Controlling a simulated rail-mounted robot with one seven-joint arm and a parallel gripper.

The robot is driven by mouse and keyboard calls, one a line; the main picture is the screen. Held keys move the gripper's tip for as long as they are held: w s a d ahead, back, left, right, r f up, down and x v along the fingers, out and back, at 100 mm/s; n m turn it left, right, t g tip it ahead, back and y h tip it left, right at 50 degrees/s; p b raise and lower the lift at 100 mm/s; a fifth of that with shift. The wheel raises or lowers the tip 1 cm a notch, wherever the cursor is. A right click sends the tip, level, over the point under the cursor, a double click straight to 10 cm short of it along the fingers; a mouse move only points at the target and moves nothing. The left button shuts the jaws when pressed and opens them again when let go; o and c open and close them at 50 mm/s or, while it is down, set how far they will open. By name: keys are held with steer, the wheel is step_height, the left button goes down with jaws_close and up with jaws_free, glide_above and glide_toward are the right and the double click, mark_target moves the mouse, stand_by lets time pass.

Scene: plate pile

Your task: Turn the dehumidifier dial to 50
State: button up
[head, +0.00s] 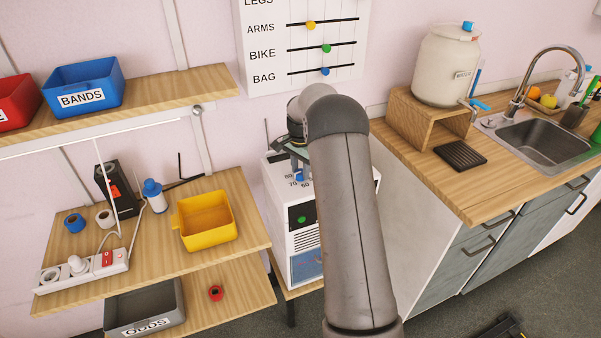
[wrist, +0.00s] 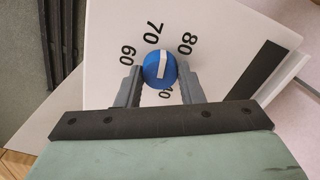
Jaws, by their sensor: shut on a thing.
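The dehumidifier (head: 281,235) is a white box with a dark front panel, behind my arm in the head view. Its blue round dial (wrist: 153,78) sits on the top face, with a white pointer mark. The dial also shows small in the head view (head: 299,178). Around it in the wrist view are 60 at the left, 70 above, 80 at the upper right and a partly hidden 40 below. The mark runs nearly up and down; its upper end lies between 70 and 80. My gripper (wrist: 161,78) is shut on the dial, one finger on each side.
A wooden shelf with a yellow bin (head: 207,222) stands to the left. A counter with a water jug (head: 446,65) and sink (head: 545,137) is at the right. A slider board (head: 300,45) hangs on the wall above. My arm hides the dehumidifier's right part.

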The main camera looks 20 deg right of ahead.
steer(key=n+b, duration=0.1)
steer(key=n, duration=0.2)
steer(key=shift+n, duration=0.4)
steer(key=n+b, duration=0.1)
steer(key=n, duration=0.2)
steer(key=shift+n, duration=0.3)
steer(key=n, duration=0.3)
steer(key=shift+n, duration=0.3)
steer(key=n, duration=0.4)
steer(key=shift+r+b, duration=0.1)
steer(key=shift+b, duration=0.2)
steer(key=n, duration=0.6)
steer(key=shift+n, duration=0.4)
steer(key=n, duration=0.6)
steer(key=shift+p, duration=0.4)
steer(key=o, duration=1)
